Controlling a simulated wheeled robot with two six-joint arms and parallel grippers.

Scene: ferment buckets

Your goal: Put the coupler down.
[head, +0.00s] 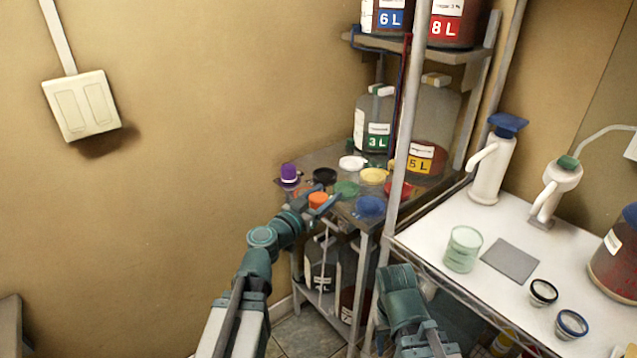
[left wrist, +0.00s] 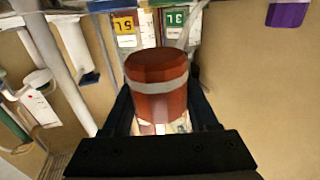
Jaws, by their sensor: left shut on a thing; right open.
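The orange coupler (head: 318,199) is in my left gripper (head: 320,207), at the front left part of the shelf top in the head view. In the left wrist view the coupler (left wrist: 157,72) is a red-brown cylinder with a grey band, between the two dark fingers of the left gripper (left wrist: 162,112). I cannot tell whether its base touches the shelf. My right arm shows at the bottom of the head view, but its gripper's fingers are not visible.
The shelf top (head: 330,155) holds a purple piece (head: 289,174), a black lid (head: 325,175), a green lid (head: 346,189), a blue lid (head: 370,206) and other lids. Jugs (head: 374,125) stand behind. A rack post (head: 405,130) rises at right, beside a white counter (head: 440,235).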

